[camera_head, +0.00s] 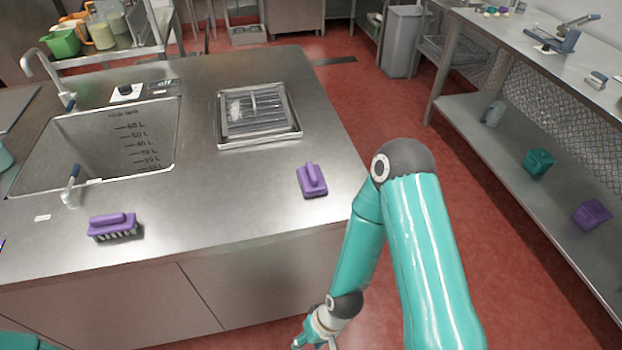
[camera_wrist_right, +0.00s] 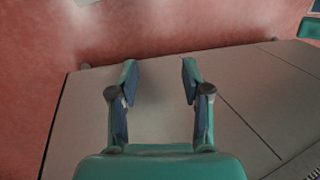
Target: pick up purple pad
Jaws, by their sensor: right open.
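The purple pad (camera_head: 312,180) lies on the steel counter (camera_head: 240,205) near its right front corner, with its handle facing up. A purple brush (camera_head: 113,227) with bristles lies further left by the front edge. My right gripper (camera_head: 308,341) is low in front of the counter, below and apart from the pad, cut by the lower picture edge. In the right wrist view my right gripper (camera_wrist_right: 158,75) is open and empty, with the counter's front panel behind it. The pad does not show in that view. My left gripper is not in view.
A sink (camera_head: 110,150) with litre marks and a tap takes up the counter's left. A steel tray with a grate (camera_head: 258,115) lies behind the pad. A steel shelf table (camera_head: 520,160) stands at right, with red floor (camera_head: 420,130) between.

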